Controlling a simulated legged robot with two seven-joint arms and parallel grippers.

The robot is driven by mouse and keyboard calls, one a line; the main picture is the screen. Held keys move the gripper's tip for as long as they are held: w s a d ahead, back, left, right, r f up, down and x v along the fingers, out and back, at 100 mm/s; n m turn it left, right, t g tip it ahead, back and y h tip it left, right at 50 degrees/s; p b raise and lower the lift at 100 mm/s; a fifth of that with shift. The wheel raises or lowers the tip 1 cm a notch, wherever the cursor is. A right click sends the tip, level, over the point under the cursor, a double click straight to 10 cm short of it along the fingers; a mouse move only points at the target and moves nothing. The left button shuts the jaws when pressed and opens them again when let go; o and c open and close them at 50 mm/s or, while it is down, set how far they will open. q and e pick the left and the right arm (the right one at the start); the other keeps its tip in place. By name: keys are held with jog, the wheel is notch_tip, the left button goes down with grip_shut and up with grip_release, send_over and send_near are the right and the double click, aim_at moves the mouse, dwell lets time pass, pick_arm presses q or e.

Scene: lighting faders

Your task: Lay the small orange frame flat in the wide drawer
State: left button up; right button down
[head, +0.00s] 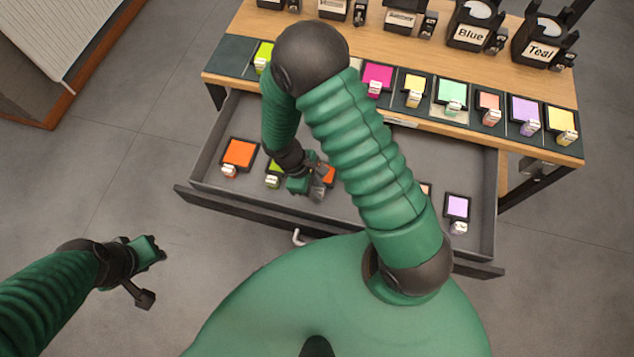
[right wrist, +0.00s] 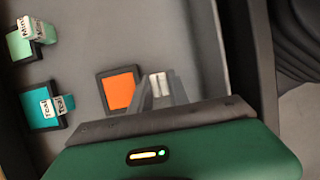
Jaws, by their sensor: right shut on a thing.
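My right gripper (head: 318,190) reaches down into the wide open drawer (head: 340,217). It is shut on the pale tag of the small orange frame (head: 329,174), at the frame's edge. In the right wrist view the orange frame (right wrist: 121,91) has a dark border and lies about level with the drawer floor (right wrist: 95,45). I cannot tell whether it touches the floor. My right gripper's fingers (right wrist: 162,92) show at its right side. My left gripper (head: 148,272) hangs outside the drawer at the lower left; its jaw opening is unclear.
The drawer also holds a larger-looking orange frame (head: 238,154), a lime frame (head: 275,168), a lilac frame (head: 457,206), a teal frame (right wrist: 42,112) and a mint frame (right wrist: 19,42). A row of colored frames and labelled holders, including Blue (head: 470,34), stands on the wooden table (head: 300,50) above.

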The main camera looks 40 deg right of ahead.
jog(key=shift+f, duration=0.2)
jog(key=c, duration=1.7)
grip_release()
jog(key=o, duration=0.5)
jog(key=shift+o, duration=0.2)
jog(key=shift+r, duration=0.1)
jog(key=s+d+p+v, duration=0.1)
jog(key=p+v, duration=0.9)
jog(key=v, duration=1.3)
jog(key=shift+s+r+p, duration=0.3)
jog(key=shift+r+p, duration=0.05)
jog(key=shift+r, duration=0.1)
jog(key=shift+d, duration=0.1)
